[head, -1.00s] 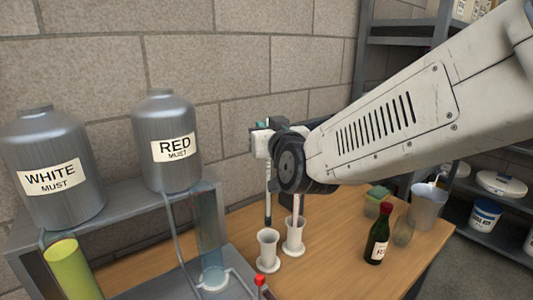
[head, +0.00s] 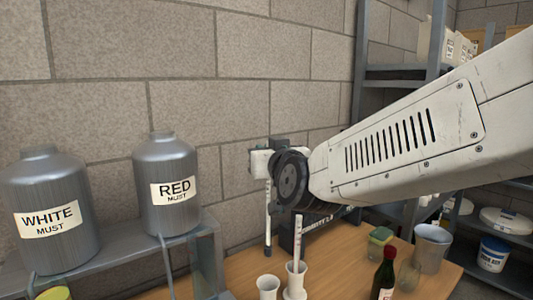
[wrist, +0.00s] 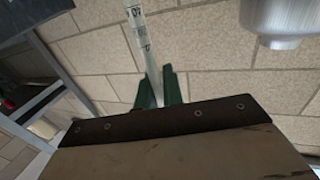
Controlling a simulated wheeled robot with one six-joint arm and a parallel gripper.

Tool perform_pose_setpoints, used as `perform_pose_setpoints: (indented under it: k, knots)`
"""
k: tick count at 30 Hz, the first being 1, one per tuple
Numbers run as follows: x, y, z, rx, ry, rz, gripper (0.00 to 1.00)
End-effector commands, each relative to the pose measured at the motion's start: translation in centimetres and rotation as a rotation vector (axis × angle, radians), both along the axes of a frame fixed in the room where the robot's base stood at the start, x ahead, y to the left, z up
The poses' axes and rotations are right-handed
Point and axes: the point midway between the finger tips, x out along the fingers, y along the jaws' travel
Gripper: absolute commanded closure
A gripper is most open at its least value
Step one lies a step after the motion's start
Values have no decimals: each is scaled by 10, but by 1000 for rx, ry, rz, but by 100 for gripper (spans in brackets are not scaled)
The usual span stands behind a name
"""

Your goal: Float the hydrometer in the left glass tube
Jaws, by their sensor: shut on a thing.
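The hydrometer, a thin glass stem with a dark lower end (head: 268,222), hangs upright from my gripper (head: 258,162) in the head view. In the wrist view my gripper's green fingertips (wrist: 157,90) are shut on the stem, whose printed scale (wrist: 136,25) shows. The left glass tube, holding yellow-green liquid (head: 56,294), shows only its top at the lower left edge of the head view. My gripper is far to the right of it and higher. The right glass tube (head: 206,262) stands under the red must tank, partly cut off.
Steel tanks for white must (head: 48,215) and red must (head: 168,190) stand on a grey shelf. Two white cylinders (head: 268,287), one holding a stem (head: 297,240), stand on the wooden table (head: 240,270) below my gripper. A wine bottle (head: 384,275) and a bucket (head: 431,247) are at right.

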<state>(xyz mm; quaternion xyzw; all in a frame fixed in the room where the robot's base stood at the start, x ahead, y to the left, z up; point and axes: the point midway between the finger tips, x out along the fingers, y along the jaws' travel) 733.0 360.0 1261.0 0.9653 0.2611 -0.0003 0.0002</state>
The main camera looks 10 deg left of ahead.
Motion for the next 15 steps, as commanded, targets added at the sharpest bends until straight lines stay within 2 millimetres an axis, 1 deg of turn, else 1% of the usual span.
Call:
perform_pose_setpoints:
  k: [3, 15]
  knots:
    - [0, 0, 9, 2, -3, 0, 100]
    - [0, 0, 32, 3, -1, -1, 100]
